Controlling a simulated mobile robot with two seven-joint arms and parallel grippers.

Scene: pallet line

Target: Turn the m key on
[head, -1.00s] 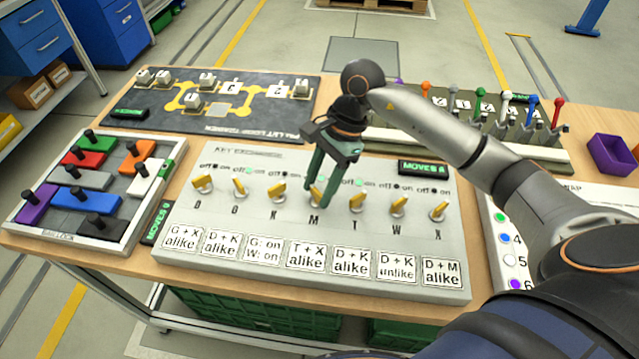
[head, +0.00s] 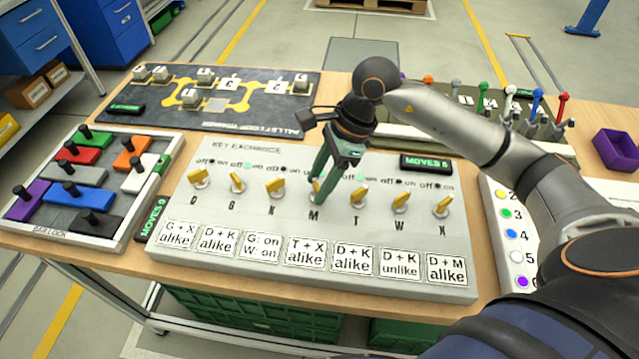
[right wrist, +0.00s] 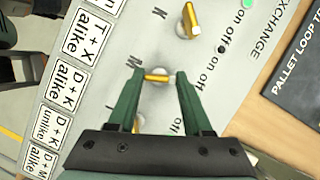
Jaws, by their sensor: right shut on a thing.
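The grey key panel (head: 215,160) lies on the table with a row of yellow keys above the letters. The m key (right wrist: 157,75) sits upright from the panel above the letter M, between the two green fingertips in the right wrist view. My right gripper (head: 318,192) reaches down from the right and is shut on the m key; it also shows in the right wrist view (right wrist: 158,77). In the head view the fingers cover most of that key. The lamps above it are partly hidden by the gripper. My left gripper is not in view.
The k key (head: 275,187) and t key (head: 358,195) stand close on either side. A sliding-block tray (head: 125,225) lies to the left, a dark pallet-loop board (head: 160,110) behind, and a lever rack (head: 545,145) and purple bin (head: 618,150) at the right.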

